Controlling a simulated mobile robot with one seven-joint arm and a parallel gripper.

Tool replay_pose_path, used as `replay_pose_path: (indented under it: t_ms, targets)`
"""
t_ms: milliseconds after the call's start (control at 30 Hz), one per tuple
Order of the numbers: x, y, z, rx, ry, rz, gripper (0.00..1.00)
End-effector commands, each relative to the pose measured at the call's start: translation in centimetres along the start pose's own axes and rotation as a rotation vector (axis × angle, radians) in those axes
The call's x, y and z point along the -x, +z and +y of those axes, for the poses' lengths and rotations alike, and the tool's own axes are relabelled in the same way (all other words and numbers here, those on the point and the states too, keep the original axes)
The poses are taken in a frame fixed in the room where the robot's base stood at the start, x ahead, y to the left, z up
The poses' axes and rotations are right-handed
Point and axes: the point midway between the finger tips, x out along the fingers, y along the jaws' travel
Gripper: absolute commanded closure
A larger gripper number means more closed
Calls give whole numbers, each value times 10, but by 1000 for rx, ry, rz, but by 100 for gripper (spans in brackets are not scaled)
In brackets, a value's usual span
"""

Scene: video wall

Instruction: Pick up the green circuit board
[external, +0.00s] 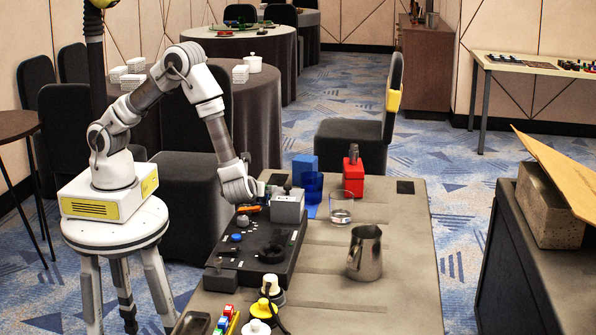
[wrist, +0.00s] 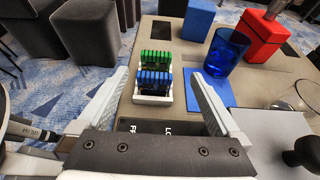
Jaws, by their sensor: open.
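In the wrist view, several green-edged pieces (wrist: 157,57) stand in a row at the far end of a small white rack (wrist: 152,100). They look like the green circuit board or boards; I cannot tell how many are separate. A row of blue-edged pieces (wrist: 154,78) stands in front of them. My gripper (wrist: 159,76) is open, its two fingers apart on either side of the rack in the picture, with nothing held between them. In the external view my gripper (external: 257,188) hangs over the table's left side, and the rack is mostly hidden there.
A blue cup (external: 312,187), a clear glass (external: 341,207), a red box (external: 353,178) and a blue box (external: 304,166) stand to the right. A grey block (external: 288,207) sits on a black panel (external: 258,250). A metal pitcher (external: 365,253) stands nearer the front.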

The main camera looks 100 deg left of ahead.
Motion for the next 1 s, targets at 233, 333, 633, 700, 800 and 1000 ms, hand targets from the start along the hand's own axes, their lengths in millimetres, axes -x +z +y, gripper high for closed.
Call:
replay_pose_path:
  t_ms: [233,333,633,700,800,1000]
  targets:
    - [-44,-1,1,0,3,0,0]
    - [-50,-1,1,0,2,1,0]
    - [-86,-3,8,0,4,1,0]
    - [-95,-2,8,1,4,0,0]
    - [-102,-1,7,1,1,0,0]
    - [-103,-1,7,0,1,1,0]
